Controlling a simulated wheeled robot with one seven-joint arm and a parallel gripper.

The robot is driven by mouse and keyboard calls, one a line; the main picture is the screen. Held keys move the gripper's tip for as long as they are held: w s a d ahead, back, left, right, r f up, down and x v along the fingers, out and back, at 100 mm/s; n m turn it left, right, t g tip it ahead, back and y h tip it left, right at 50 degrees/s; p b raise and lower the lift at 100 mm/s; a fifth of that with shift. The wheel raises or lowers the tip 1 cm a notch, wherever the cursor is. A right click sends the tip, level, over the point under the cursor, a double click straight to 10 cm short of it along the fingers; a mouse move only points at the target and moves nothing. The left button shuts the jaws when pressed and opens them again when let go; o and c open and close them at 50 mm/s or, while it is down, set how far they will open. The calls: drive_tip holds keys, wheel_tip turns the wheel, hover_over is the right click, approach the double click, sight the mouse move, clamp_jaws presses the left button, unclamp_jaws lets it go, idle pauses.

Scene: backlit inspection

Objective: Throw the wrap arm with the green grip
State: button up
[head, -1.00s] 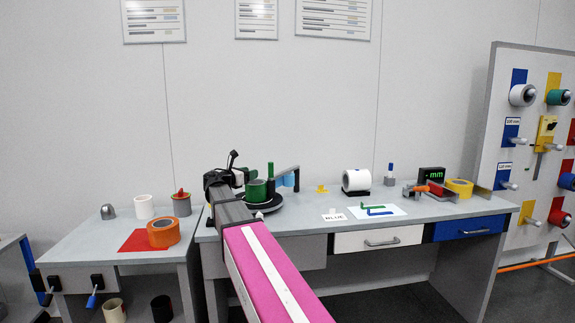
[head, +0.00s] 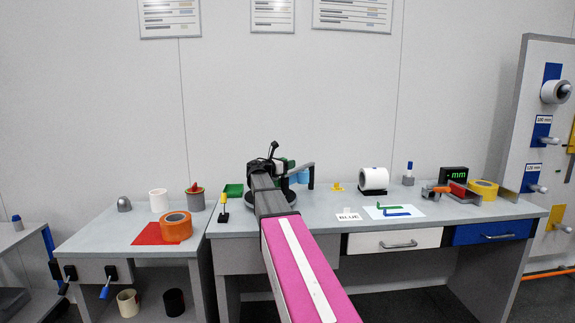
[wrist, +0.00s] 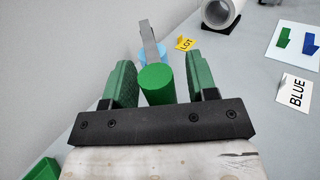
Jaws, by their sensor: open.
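The green grip (wrist: 156,84) is an upright-looking cylinder seen nearly end-on in the wrist view. It stands between the two green fingers of my gripper (wrist: 159,62), with a visible gap on each side. The fingers are open and hold nothing. A grey bar (wrist: 148,32) shows behind the grip; whether it joins the grip is hidden.
A light-blue cylinder (head: 303,176) sits by the grey arm. A yellow tag (head: 337,187), white roll (head: 374,179) and BLUE card (head: 348,216) are to the right.

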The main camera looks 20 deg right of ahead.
drive_tip(key=shift+w+d, duration=0.1)
drive_tip(key=shift+d, duration=0.15)
clamp_jaws()
drive_tip(key=s+d, duration=0.1)
drive_tip(key=s, duration=0.1)
drive_tip(key=s+d, duration=0.2)
drive_tip(key=shift+d, duration=0.25)
unclamp_jaws()
drive_tip(key=shift+a, duration=0.15)
drive_tip(key=v, duration=1)
drive_tip(key=shift+a, duration=0.3)
